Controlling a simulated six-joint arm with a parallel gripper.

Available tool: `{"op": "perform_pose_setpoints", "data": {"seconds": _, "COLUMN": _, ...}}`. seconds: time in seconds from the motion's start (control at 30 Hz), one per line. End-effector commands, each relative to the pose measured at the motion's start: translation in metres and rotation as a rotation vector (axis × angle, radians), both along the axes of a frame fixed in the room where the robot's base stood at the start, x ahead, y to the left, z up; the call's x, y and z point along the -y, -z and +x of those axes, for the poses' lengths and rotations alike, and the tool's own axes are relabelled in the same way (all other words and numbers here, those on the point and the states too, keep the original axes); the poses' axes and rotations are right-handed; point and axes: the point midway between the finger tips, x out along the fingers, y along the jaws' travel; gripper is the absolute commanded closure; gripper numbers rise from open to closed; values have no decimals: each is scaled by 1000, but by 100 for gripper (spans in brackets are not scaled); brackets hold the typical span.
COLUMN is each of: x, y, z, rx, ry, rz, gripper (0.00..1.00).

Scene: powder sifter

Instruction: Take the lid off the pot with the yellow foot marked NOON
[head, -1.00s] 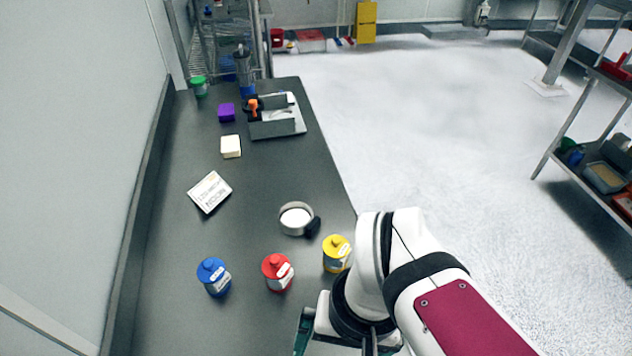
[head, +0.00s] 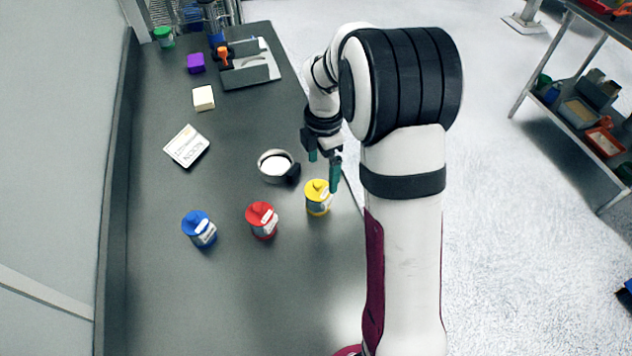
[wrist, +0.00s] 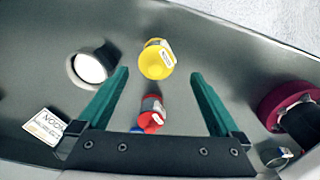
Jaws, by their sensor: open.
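The yellow-lidded pot (head: 318,199) stands upright on the dark bench near its right edge, with a yellow lid and a pale label too small to read. It also shows in the wrist view (wrist: 157,60), between and just beyond my fingertips. A red-lidded pot (head: 262,220) and a blue-lidded pot (head: 199,229) stand to its left. A yellow foot cannot be told apart clearly. My gripper (head: 324,172) is open, with green fingers, above and slightly behind the yellow-lidded pot. Nothing is between the fingers. A white card reading NOON (head: 187,146) lies farther left.
A round sifter (head: 274,165) with a black handle sits just behind the pots. A cream block (head: 203,98), a purple block (head: 195,63), a green-lidded pot (head: 164,37) and a grey tray (head: 262,75) are farther back. The front bench is clear.

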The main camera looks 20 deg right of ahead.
Motion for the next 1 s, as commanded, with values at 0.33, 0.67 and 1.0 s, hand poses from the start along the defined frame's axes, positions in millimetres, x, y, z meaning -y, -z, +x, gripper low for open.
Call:
{"op": "perform_pose_setpoints", "data": {"seconds": 0.33, "x": -9, "y": 55, "z": 4, "rx": -1, "ry": 4, "rz": -1, "gripper": 0}}
{"op": "perform_pose_setpoints", "data": {"seconds": 0.67, "x": -9, "y": 59, "z": 4, "rx": 2, "ry": 4, "rz": -3, "gripper": 16}}
{"op": "perform_pose_setpoints", "data": {"seconds": 1.0, "x": -9, "y": 58, "z": 4, "rx": 2, "ry": 4, "rz": -3, "gripper": 77}}
